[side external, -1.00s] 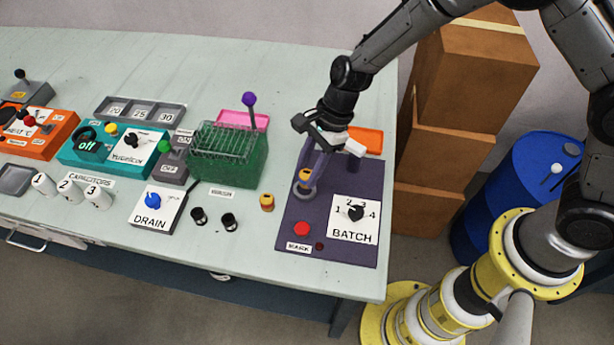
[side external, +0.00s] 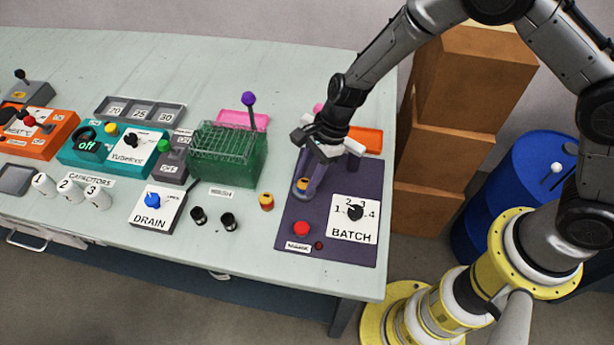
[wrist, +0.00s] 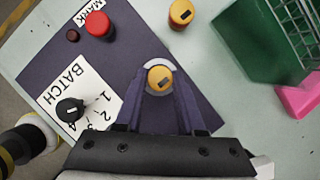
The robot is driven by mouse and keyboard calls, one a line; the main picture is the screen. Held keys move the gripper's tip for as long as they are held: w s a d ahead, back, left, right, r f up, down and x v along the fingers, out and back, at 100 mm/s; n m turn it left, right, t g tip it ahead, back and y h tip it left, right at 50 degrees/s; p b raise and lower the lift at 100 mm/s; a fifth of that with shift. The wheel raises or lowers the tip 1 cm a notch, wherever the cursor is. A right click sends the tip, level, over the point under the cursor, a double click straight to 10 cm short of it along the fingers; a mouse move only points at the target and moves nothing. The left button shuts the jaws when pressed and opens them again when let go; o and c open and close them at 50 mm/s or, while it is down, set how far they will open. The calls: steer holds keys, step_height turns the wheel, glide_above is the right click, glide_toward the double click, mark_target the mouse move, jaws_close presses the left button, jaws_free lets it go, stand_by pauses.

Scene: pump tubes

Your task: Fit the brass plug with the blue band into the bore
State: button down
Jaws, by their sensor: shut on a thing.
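My gripper (side external: 304,182) has long violet fingers and points down over the dark purple panel (side external: 290,225). It is shut on a brass plug (side external: 303,184), whose round yellow top with a dark slot shows between the fingertips in the wrist view (wrist: 160,78). The plug's band is hidden, so its colour cannot be told. A grey ring around the bore (wrist: 168,62) surrounds the plug's top in the wrist view. The plug is at the ring, but how deep it sits cannot be told. A second brass plug (side external: 266,201) with a reddish band stands upright on the table, left of the panel.
The panel carries a red button (side external: 302,228) and the BATCH dial (side external: 355,211). A green wire-topped rack (side external: 228,160) stands left of my gripper. Two black cylinders (side external: 199,215) stand near the DRAIN box (side external: 158,205). An orange tray (side external: 367,138) lies behind the panel.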

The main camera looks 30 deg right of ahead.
steer(key=c, duration=0.5)
jaws_free()
steer(key=shift+s+f, duration=0.15)
steer(key=shift+f, duration=0.45)
steer(key=shift+r, duration=0.4)
steer(key=v, duration=1.2)
steer(key=shift+r, duration=0.45)
steer(key=s+d+r+n+t+h, duration=0.1)
steer(key=s+d+r+n, duration=0.3)
steer(key=r, duration=0.2)
steer(key=s+d+r+n+t, duration=0.1)
steer(key=s+d+r+n, duration=0.25)
steer(key=d+r, duration=0.2)
steer(key=s+d+r+n+t+h, duration=0.1)
steer(key=s+d+n, duration=0.2)
steer(key=s, duration=0.2)
steer(key=s+d+r+n+t+h, duration=0.1)
steer(key=s+d+n, duration=0.2)
steer(key=s+n, duration=0.1)
steer(key=s+d+r+n+t+h, duration=0.1)
steer(key=s+d+r+n, duration=0.1)
steer(key=s, duration=0.4)
steer(key=shift+d+r+n+t+h, duration=0.15)
steer(key=shift+d+n+t+h, duration=0.15)
steer(key=shift+d+n, duration=0.5)
